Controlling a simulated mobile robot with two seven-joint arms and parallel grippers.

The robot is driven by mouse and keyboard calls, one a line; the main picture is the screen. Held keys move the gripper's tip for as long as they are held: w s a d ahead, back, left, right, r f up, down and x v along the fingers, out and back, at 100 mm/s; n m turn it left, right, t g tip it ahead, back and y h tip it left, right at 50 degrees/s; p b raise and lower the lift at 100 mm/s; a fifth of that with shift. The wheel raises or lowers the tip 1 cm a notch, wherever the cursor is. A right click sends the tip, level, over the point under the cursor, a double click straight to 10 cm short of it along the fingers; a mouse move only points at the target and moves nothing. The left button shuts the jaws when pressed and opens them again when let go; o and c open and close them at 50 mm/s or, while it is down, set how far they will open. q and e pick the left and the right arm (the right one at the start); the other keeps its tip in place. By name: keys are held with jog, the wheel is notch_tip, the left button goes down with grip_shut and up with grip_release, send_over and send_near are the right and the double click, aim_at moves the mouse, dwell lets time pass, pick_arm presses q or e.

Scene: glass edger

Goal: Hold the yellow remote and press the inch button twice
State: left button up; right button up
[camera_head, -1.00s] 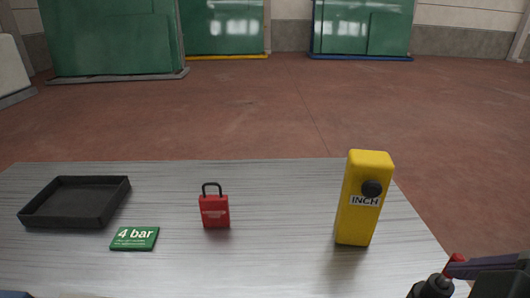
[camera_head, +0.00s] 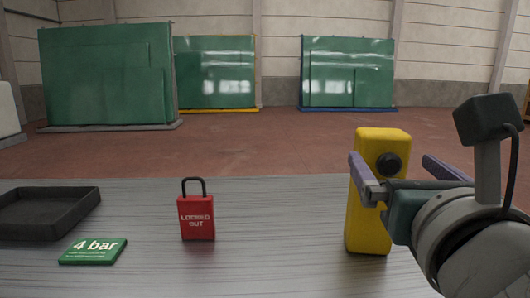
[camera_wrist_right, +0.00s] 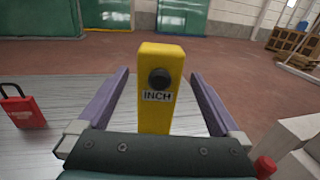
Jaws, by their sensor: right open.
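The yellow remote (camera_head: 366,222) stands upright on the grey table at the right. It has a round black button (camera_head: 389,164) near its top. In the right wrist view the remote (camera_wrist_right: 155,112) shows the black button (camera_wrist_right: 159,80) above an INCH label. My right gripper (camera_head: 395,160) is open in front of the remote. In the right wrist view its purple fingers (camera_wrist_right: 158,82) lie left and right of the remote, with gaps on both sides. The gripper hides part of the remote and its label in the head view. My left gripper is not in view.
A red padlock (camera_head: 196,218) marked LOCKED OUT stands left of the remote. A green 4 bar card (camera_head: 93,251) and a black tray (camera_head: 77,215) lie farther left. The table (camera_head: 280,235) is clear between padlock and remote. Green glass racks stand far behind.

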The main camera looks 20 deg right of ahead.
aim_at(381, 149)
jog(key=x, duration=0.6)
jog(key=shift+w+d, duration=0.2)
jog(key=shift+w, duration=0.15)
grip_shut()
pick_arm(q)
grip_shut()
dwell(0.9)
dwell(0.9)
